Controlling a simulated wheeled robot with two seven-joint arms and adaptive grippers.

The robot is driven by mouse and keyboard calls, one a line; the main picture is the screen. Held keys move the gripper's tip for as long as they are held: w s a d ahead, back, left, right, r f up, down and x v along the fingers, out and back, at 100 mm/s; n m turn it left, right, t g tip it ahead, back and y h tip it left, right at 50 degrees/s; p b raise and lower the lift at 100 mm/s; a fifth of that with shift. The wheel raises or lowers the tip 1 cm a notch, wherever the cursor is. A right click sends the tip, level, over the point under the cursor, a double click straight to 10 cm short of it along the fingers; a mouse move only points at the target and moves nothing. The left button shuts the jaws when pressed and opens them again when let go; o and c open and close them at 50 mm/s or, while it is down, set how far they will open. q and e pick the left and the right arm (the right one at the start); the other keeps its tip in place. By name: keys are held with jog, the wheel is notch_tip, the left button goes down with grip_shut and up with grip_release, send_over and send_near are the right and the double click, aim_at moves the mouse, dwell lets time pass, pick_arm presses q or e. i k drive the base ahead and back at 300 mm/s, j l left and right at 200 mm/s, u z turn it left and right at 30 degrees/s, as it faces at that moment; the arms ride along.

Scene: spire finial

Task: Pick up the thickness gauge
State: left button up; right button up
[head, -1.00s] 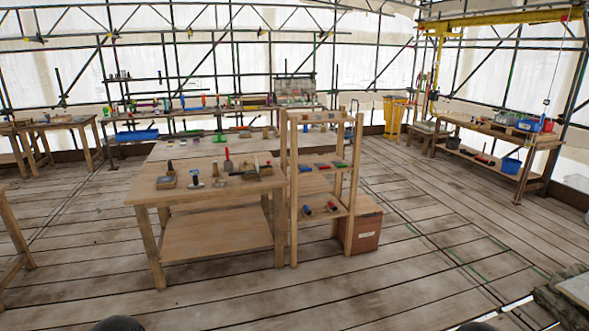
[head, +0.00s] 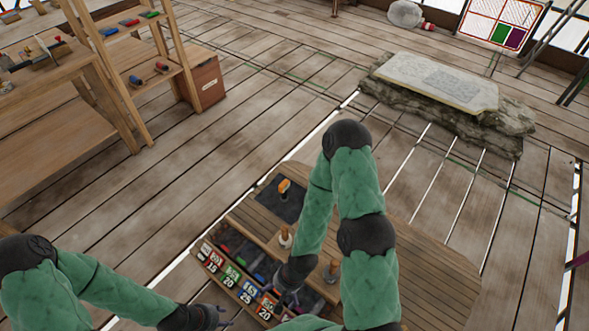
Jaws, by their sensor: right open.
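I cannot pick out the thickness gauge for certain in the head view. A compartmented rack (head: 222,270) with numbered labels holds several small dark, red and blue items along the near-left side of a wooden bench top (head: 420,268). My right gripper (head: 287,298) is open and low over the right part of the rack, and my arm hides part of the bench. My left gripper (head: 226,320) is at the bottom edge, to the left of the rack's near end. Its fingers are too small and cut off to read.
An orange-handled tool (head: 284,188) stands on a dark mat (head: 270,205) on the bench. A rocky block with a pale slab (head: 440,82) lies beyond. Wooden shelves (head: 128,50) stand at the upper left. Open plank floor lies between.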

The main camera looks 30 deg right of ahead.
aim_at(282, 187)
jog(key=z, duration=0.8)
jog(key=i+j+u, duration=0.75)
jog(key=i+l, duration=0.05)
